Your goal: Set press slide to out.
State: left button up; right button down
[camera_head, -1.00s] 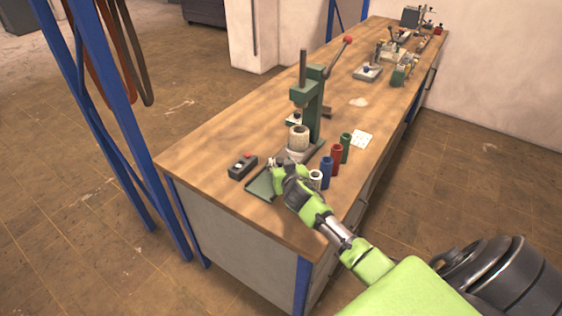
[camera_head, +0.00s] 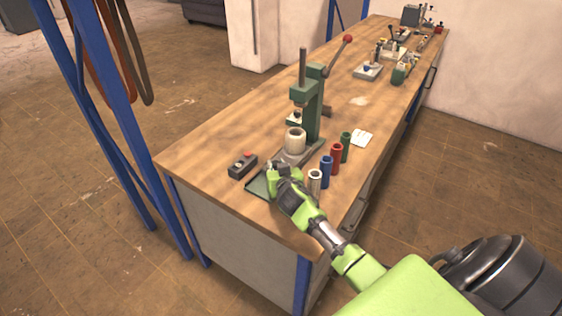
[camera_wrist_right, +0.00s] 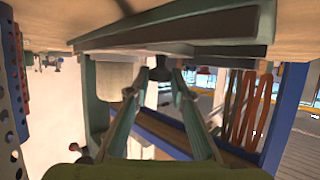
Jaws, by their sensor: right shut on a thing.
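The green press (camera_head: 312,105) stands on the wooden bench with its red-tipped lever raised. A cream, hollow cylinder (camera_head: 296,141) sits upright on the press slide (camera_head: 291,158), in front of and below the ram. The slide lies on the dark green base plate (camera_head: 256,187), whose front end shows past the gripper. My right gripper (camera_head: 275,170) is at the slide's front end. In the right wrist view the fingers (camera_wrist_right: 160,78) are shut on a small dark knob (camera_wrist_right: 160,71), and the cream cylinder (camera_wrist_right: 115,80) shows just beyond. My left gripper is not in view.
A black control box with a red button (camera_head: 242,165) lies left of the base plate. White, blue (camera_head: 326,172), red and green cylinders stand in a row close to the right of my gripper. The bench's front-left surface (camera_head: 200,150) is clear.

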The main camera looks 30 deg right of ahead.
jog(key=s+a, duration=0.1)
jog(key=a, duration=0.1)
jog(key=s+a, duration=0.1)
jog(key=a, duration=0.2)
jog(key=s+a, duration=0.1)
jog(key=a, duration=0.2)
jog(key=shift+s+a+b, duration=0.1)
jog(key=shift+s+b, duration=0.1)
jog(key=shift+b, duration=0.1)
jog(key=shift+f, duration=0.1)
jog(key=c, duration=1.8)
grip_release()
jog(key=shift+a, duration=0.15)
jog(key=shift+s, duration=0.1)
